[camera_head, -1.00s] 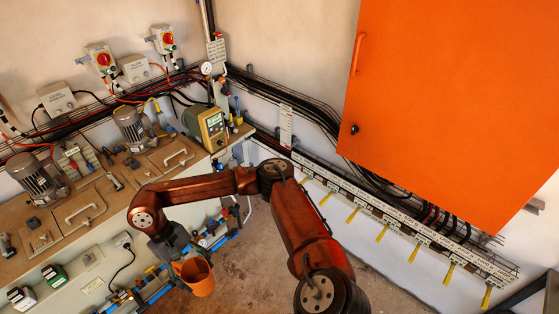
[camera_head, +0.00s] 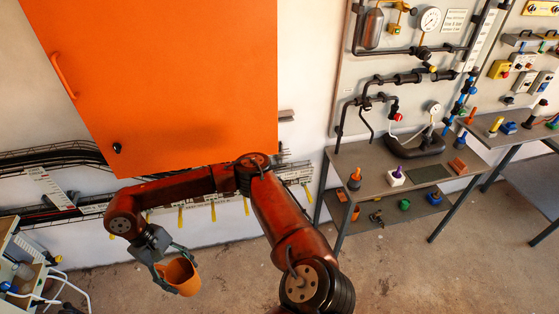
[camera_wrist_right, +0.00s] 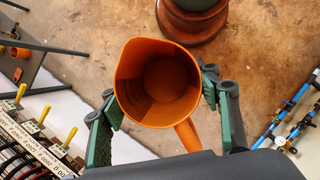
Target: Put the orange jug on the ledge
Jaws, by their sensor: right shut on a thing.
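The orange jug (camera_head: 181,276) hangs in the air over the floor, held by my right gripper (camera_head: 166,262) at the lower left of the head view. In the right wrist view the jug (camera_wrist_right: 158,85) is seen from above, empty inside, with its handle toward the camera. The fingers of the right gripper (camera_wrist_right: 160,108) stand on both sides of it, shut on it. A grey ledge-like shelf top (camera_head: 400,165) stands to the right of the jug, apart from it. I cannot tell whether it is the ledge of the task. My left gripper is not in view.
A big orange cabinet (camera_head: 170,80) hangs on the wall above my right arm. A row of yellow tags runs below it. Bare floor (camera_head: 390,270) lies in front.

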